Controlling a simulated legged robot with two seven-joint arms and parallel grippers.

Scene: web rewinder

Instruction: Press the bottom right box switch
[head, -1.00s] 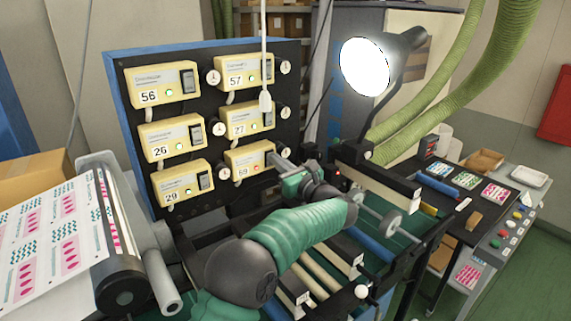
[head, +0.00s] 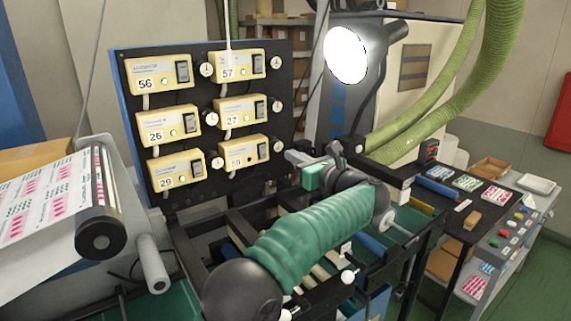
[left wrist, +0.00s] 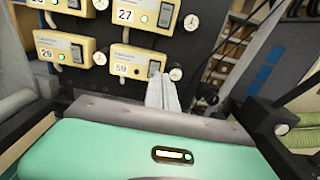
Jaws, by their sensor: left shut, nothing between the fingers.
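The bottom right box (head: 247,152), a cream box marked 59, is on the black panel. Its dark rocker switch (head: 263,151) is at its right side and its small lamp looks dark. My left gripper (head: 291,157) is shut and empty, just right of this box, with a visible gap to the switch in the head view. In the left wrist view, the closed fingertips (left wrist: 162,80) point toward the panel at the right end of the box (left wrist: 135,63) and overlap the lower part of the switch (left wrist: 154,68). My right gripper is out of view.
Several similar boxes, such as the one marked 27 (head: 240,113), show green lamps. Round dials (head: 277,146) sit beside the right column. Rollers lie below my arm.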

